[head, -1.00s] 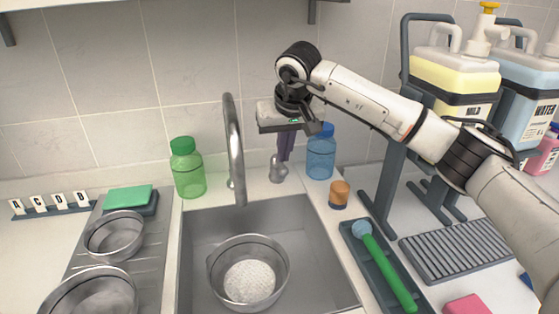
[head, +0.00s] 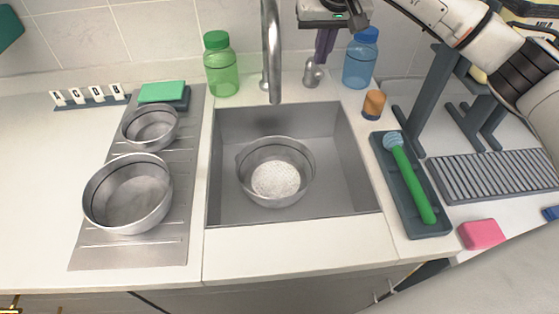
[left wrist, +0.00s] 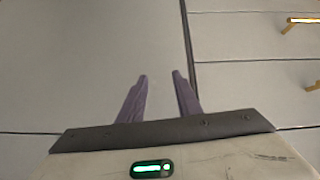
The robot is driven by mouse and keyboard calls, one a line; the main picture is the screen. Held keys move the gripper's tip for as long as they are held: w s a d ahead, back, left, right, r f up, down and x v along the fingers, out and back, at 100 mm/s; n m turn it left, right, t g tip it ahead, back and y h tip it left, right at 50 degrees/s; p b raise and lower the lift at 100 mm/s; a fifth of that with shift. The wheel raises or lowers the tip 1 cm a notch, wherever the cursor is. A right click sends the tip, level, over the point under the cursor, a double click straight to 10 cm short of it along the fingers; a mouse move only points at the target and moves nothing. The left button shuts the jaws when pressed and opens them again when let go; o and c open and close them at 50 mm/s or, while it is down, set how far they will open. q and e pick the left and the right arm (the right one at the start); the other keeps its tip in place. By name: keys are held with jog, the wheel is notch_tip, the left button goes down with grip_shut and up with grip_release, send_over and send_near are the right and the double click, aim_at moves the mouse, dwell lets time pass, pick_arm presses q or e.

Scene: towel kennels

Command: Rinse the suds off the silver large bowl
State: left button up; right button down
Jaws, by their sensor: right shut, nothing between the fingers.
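A silver bowl (head: 245,180) stands upright in the sink (head: 340,185), with a white patch of suds (head: 275,181) on its inside bottom. The faucet spout (head: 273,50) hangs down behind the bowl, and no water shows from it. My right gripper (head: 323,60) is shut and empty, pointing down at the faucet lever (head: 313,74); I cannot tell whether it touches the lever. My left gripper (left wrist: 160,75) shows only in the left wrist view, open and empty before plain cabinet fronts.
Two more silver bowls, a small one (head: 128,128) and a bigger one (head: 92,205), stand on the drainboard (head: 165,250). Green (head: 221,70) and blue (head: 359,65) bottles flank the faucet. A tray (head: 432,228) with a green brush (head: 415,185) lies right of the sink.

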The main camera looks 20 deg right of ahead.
aim_at(319, 70)
jog(key=shift+f, duration=0.2)
jog(key=shift+f+b, duration=0.8)
jog(key=shift+f, duration=0.7)
dwell(1.0)
notch_tip(319, 70, up, 4)
jog(key=p, duration=0.3)
jog(key=shift+f, duration=0.25)
